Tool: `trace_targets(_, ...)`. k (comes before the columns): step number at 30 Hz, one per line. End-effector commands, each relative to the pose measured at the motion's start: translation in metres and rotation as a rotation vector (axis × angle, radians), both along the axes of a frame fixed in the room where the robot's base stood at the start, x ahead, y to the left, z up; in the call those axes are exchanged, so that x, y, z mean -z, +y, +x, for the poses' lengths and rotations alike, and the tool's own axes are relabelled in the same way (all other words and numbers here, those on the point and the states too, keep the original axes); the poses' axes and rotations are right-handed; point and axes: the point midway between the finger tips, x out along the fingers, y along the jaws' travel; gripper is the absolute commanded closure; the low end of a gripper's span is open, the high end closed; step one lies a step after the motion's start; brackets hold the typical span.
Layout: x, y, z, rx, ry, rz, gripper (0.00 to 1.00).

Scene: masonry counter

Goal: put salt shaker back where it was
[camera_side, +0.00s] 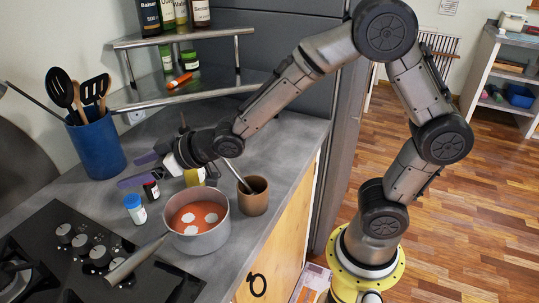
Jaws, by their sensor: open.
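Two small shakers stand upright on the grey counter (105,207), left of the pot. One is white with a blue cap (133,208); the other is dark with a red and white label (151,190). I cannot read which one holds salt. My gripper (137,170) is open, with its purple-tipped fingers spread and pointing left. Nothing shows between the fingers. The lower finger is just above and behind the dark shaker in the picture; I cannot tell if they touch. The blue-capped shaker is apart from the gripper, nearer the camera.
A pot of red soup (198,224) stands right of the shakers, its handle over the black stove (75,255). A brown cup (253,197) holds a utensil. A yellow-labelled jar (194,177) is below my wrist. A blue utensil crock (95,145) and a metal bottle rack (185,90) stand behind.

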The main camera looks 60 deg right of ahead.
Motion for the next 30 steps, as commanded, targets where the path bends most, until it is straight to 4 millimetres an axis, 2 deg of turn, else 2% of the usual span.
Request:
trace_targets(2,-0.015,-0.019,-0.011,0.040,0.030,-0.020,0.24)
trace_targets(5,-0.034,-0.052,-0.040,0.113,0.110,-0.057,0.24)
trace_targets(8,-0.048,-0.087,-0.086,0.189,0.217,-0.088,0.24)
trace_targets(12,-0.054,-0.122,-0.165,0.273,0.377,-0.110,0.24)
trace_targets(15,-0.051,-0.136,-0.219,0.311,0.481,-0.114,0.24)
trace_targets(18,-0.045,-0.141,-0.261,0.331,0.563,-0.113,0.24)
trace_targets(21,-0.039,-0.143,-0.288,0.340,0.617,-0.111,0.24)
trace_targets(24,-0.036,-0.144,-0.300,0.342,0.644,-0.110,0.24)
trace_targets(30,-0.036,-0.143,-0.302,0.342,0.651,-0.111,0.24)
